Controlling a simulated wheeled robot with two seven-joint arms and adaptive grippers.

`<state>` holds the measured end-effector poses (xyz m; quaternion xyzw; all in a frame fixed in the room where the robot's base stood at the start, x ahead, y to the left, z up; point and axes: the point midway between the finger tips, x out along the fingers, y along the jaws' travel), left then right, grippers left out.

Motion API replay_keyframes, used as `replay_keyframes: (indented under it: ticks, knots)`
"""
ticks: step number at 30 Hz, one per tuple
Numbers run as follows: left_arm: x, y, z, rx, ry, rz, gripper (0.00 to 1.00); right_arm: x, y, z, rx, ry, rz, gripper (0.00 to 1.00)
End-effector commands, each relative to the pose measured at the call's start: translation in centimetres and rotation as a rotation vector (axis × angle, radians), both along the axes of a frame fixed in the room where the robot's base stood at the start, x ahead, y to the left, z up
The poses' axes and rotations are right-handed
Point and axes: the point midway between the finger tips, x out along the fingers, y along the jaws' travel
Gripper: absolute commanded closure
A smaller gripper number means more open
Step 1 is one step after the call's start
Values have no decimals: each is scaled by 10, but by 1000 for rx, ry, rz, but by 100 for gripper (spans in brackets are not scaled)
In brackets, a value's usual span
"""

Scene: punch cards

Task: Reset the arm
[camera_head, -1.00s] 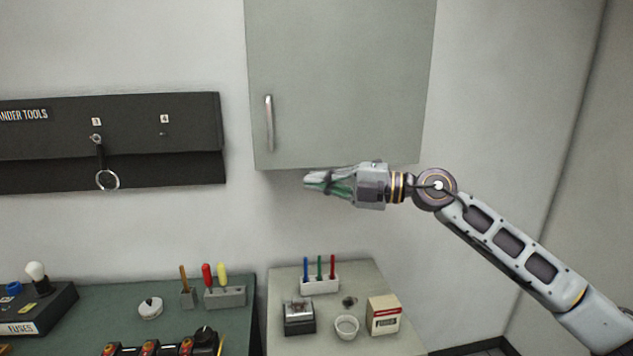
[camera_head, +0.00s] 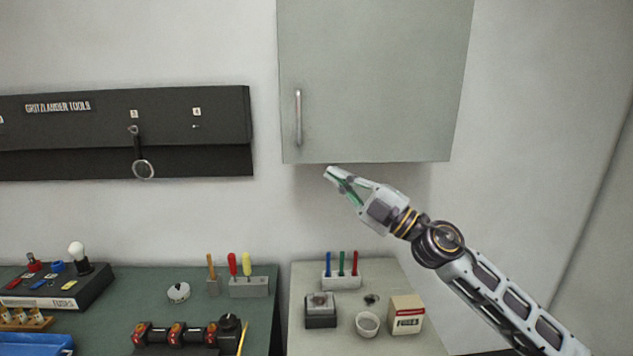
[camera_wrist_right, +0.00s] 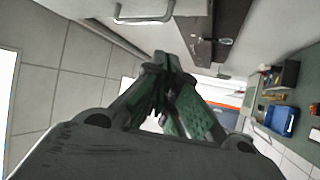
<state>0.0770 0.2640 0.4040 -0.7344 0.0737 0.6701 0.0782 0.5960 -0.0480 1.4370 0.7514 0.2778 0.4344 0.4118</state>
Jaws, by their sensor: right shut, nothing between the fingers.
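My right arm comes in from the lower right in the head view. Its gripper (camera_head: 330,173) points up and left, just below the bottom edge of the grey wall cabinet (camera_head: 375,80) and in front of the wall. The gripper is shut and empty. In the right wrist view its green-padded fingers (camera_wrist_right: 165,62) meet at the tips with nothing between them. My left arm and gripper are not in view.
Below stand a green bench (camera_head: 262,310) with screwdrivers and a fuse box (camera_head: 60,290), and a pale side table (camera_head: 390,285) with pens (camera_head: 341,265), a bowl (camera_head: 367,324) and a carton (camera_head: 406,315). A dark tool board (camera_head: 70,135) hangs left. Air around the gripper is clear.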

Motion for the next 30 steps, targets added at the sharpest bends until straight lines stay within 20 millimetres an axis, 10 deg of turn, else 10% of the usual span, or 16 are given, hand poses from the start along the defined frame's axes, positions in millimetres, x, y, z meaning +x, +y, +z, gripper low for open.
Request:
replay_keyframes:
  ticks: [14,30]
  knots:
    - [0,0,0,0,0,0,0,19,-42,-47,326,236,-224,100]
    - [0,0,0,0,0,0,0,23,-108,-166,535,636,-559,100]
